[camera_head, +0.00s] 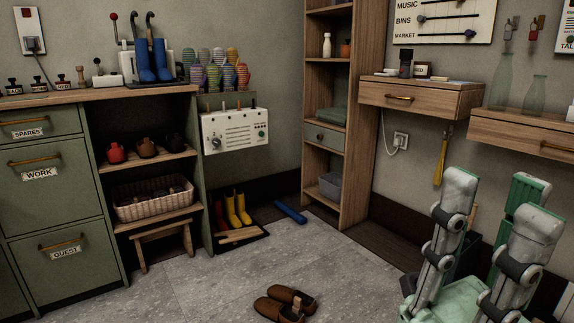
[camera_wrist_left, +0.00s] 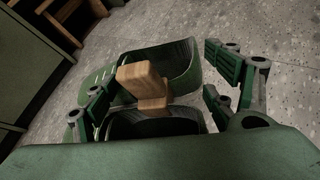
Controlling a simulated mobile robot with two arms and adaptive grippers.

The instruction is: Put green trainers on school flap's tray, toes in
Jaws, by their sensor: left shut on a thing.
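The green trainers (camera_wrist_left: 178,62) fill the middle of the left wrist view, side by side, with a wooden clip (camera_wrist_left: 143,82) between them. My left gripper (camera_wrist_left: 160,98) has its fingers on either side of the pair and is shut on them. Neither the left gripper nor the trainers show in the head view. My right gripper (camera_head: 490,205) is at the lower right of the head view, fingers up and apart, empty. The cabinet flaps read SPARES (camera_head: 28,132), WORK (camera_head: 39,174) and GUEST (camera_head: 66,250); I see no flap marked SCHOOL and cannot make out its tray.
Brown shoes (camera_head: 285,303) with a clip stand on the floor in front. A tall shelf (camera_head: 353,130) stands behind.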

